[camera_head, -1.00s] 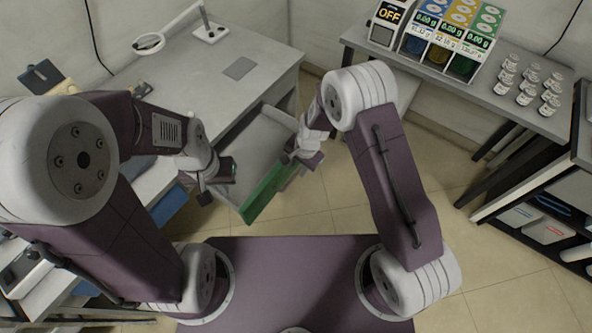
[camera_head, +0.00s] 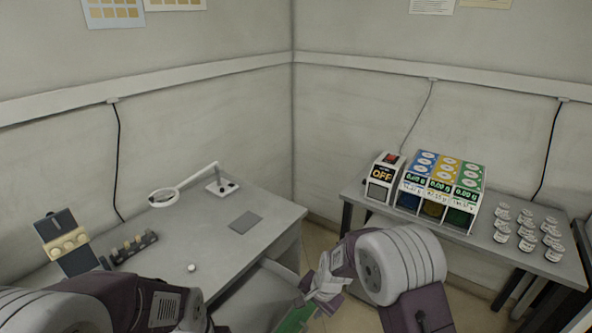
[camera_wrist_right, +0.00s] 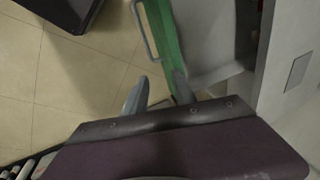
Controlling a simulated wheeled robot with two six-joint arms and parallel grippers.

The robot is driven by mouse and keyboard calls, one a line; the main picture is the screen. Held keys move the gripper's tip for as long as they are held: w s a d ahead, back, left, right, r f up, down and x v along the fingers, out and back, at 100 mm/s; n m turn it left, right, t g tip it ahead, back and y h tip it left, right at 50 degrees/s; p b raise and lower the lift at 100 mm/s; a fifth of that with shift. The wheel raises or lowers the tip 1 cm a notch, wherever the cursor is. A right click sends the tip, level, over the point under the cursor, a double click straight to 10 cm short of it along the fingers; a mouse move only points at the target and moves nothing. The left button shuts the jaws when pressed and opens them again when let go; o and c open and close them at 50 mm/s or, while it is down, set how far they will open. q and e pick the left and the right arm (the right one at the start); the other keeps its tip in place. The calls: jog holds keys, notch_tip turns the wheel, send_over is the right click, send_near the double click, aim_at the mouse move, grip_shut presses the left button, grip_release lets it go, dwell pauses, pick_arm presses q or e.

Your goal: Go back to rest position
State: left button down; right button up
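My right gripper (camera_head: 305,287) hangs low in the middle of the head view, beside the desk. In the right wrist view its two fingers (camera_wrist_right: 158,88) are apart with nothing between them. Beyond them is an open drawer with a green front (camera_wrist_right: 182,50) and a handle (camera_wrist_right: 146,32). The green front also shows at the bottom of the head view (camera_head: 295,319). My left arm comes in at the lower left of the head view, and its gripper is cut off by the bottom edge.
The grey desk (camera_head: 200,245) bears a ring lamp (camera_head: 163,197), a flat grey pad (camera_head: 245,222) and a dark rack (camera_head: 135,247). The right table (camera_head: 400,215) bears an OFF box (camera_head: 383,178), coloured dispensers (camera_head: 440,190) and several jars (camera_head: 527,233). Floor shows between them.

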jog(key=s+d+r+n+h, duration=0.1)
jog(key=s+d+r+n, duration=0.1)
jog(key=s+d+r, duration=0.75)
jog(key=s+d+f+n+g, duration=0.1)
jog(key=s+d+f+n, duration=0.1)
jog(key=s+n, duration=0.3)
jog(key=s+d, duration=0.1)
jog(key=s, duration=0.2)
jog(key=shift+s+d+n+h, duration=0.2)
jog(key=shift+d+n+h, duration=0.15)
jog(key=shift+n+h, duration=0.05)
jog(key=shift+a, duration=0.1)
